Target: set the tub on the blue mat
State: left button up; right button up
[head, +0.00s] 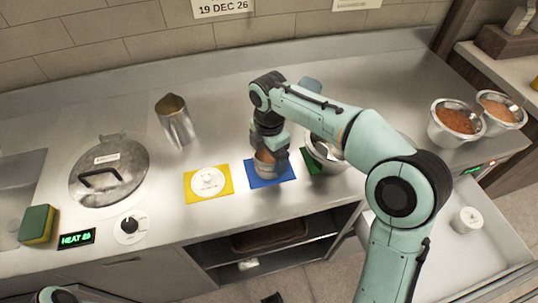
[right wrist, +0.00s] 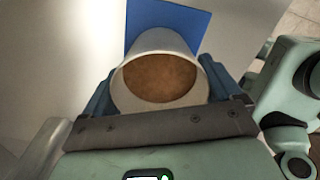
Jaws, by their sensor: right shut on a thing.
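The tub (head: 265,168) is a pale round cup with brown contents. It is between the fingers of my right gripper (head: 269,158), which is shut on it. The blue mat (head: 286,172) lies on the steel counter, directly below the tub in the head view. In the right wrist view the tub (right wrist: 160,78) fills the space between the fingers, and the blue mat (right wrist: 190,22) shows behind it. I cannot tell whether the tub's base touches the mat. My left gripper is not seen.
A yellow mat (head: 190,196) with a white round item (head: 208,180) lies left of the blue mat. A green mat (head: 312,161) and a metal bowl (head: 325,153) are to its right, partly behind my arm. A metal jug (head: 175,122) stands behind; a lidded pot (head: 109,172) is left.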

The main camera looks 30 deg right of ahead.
jog(key=shift+f, duration=0.1)
jog(key=o, duration=0.9)
jog(key=shift+f, duration=0.1)
jog(key=shift+o, duration=0.2)
notch_tip(320, 180, up, 12)
jog(key=p, duration=0.3)
jog(key=shift+r, duration=0.2)
